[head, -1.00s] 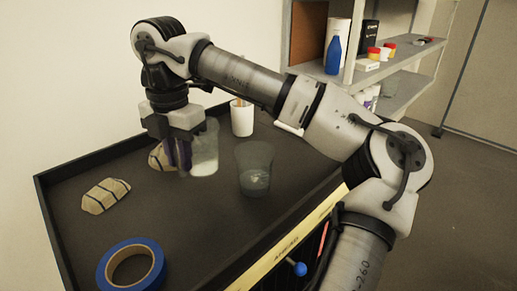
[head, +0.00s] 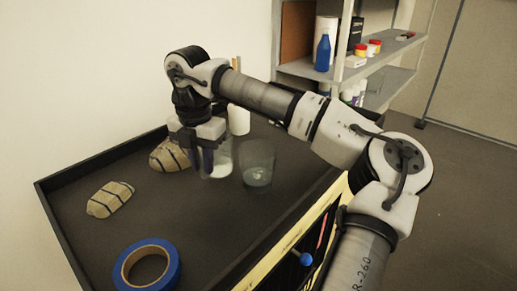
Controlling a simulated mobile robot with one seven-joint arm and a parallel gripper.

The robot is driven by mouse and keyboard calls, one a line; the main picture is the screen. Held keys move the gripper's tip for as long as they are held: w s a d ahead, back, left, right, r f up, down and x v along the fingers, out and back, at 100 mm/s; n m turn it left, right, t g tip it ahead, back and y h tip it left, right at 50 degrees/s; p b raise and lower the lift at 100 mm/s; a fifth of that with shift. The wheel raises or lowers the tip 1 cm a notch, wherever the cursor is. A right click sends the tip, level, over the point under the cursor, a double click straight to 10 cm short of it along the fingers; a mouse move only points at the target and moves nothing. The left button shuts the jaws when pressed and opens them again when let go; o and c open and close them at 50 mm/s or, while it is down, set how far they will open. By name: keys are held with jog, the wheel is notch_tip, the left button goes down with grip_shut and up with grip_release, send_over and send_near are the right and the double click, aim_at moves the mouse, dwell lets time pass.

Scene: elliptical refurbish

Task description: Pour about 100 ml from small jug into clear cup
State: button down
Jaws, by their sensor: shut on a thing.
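The small jug (head: 222,160) is translucent with pale liquid in its lower part. My gripper (head: 206,162) is shut on it from above, with its dark fingers on the jug's left side. The jug looks about upright, partly hidden by the gripper. I cannot tell whether its base touches the tray. The clear cup (head: 257,162) stands upright just right of the jug, with a little clear content or glare near its bottom. A narrow gap or slight overlap lies between jug and cup.
A striped beige bundle (head: 110,199) and another (head: 169,155) behind the gripper lie on the dark tray-topped cart (head: 200,235). A blue tape roll (head: 147,268) is at the front. A white holder (head: 239,120) with sticks stands behind. Shelves (head: 375,90) are at the back right.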

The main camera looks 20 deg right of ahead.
jog(key=shift+r, duration=0.1)
jog(key=s+d+r+t+y+b, duration=0.3)
jog(key=d+r+t+y+b, duration=0.2)
jog(key=r+y, duration=0.3)
jog(key=shift+s+r+t+y, duration=0.4)
jog(key=shift+r+t, duration=0.1)
jog(key=shift+t, duration=0.2)
dwell(0.4)
jog(key=shift+d+f+b, duration=0.1)
jog(key=shift+b, duration=0.25)
jog(key=shift+s+d+f+t+y+b, duration=0.1)
jog(key=shift+f+t+y+b, duration=0.35)
jog(key=shift+y+b, duration=0.35)
jog(key=shift+r, duration=0.25)
